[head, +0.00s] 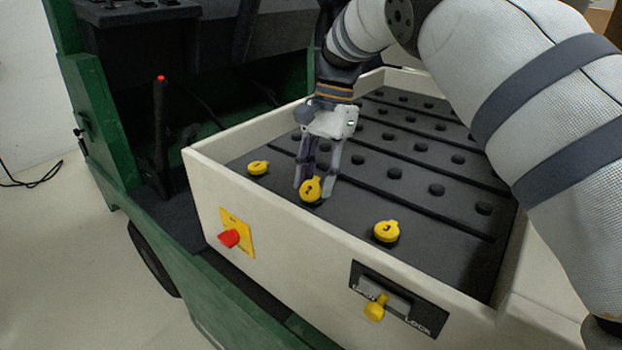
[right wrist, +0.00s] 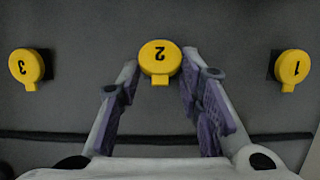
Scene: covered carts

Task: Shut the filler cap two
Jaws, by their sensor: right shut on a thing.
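Filler cap two (head: 311,190) is a round yellow cap with a small tab, in the middle of a row of three on the dark top of the battery box. It also shows in the right wrist view (right wrist: 160,57), marked 2, with its tab toward my gripper. My right gripper (head: 313,193) points down from above, its two fingers on either side of cap two and shut on it. Whether the cap sits fully flat is hard to tell. My left gripper is not in view.
Yellow cap one (head: 258,168) and cap three (head: 386,231) stand on either side. A pale raised rim (head: 300,243) surrounds the dark top. A red knob (head: 229,238) and a yellow lock handle (head: 375,308) stick out in front. Several black plugs fill the rows behind.

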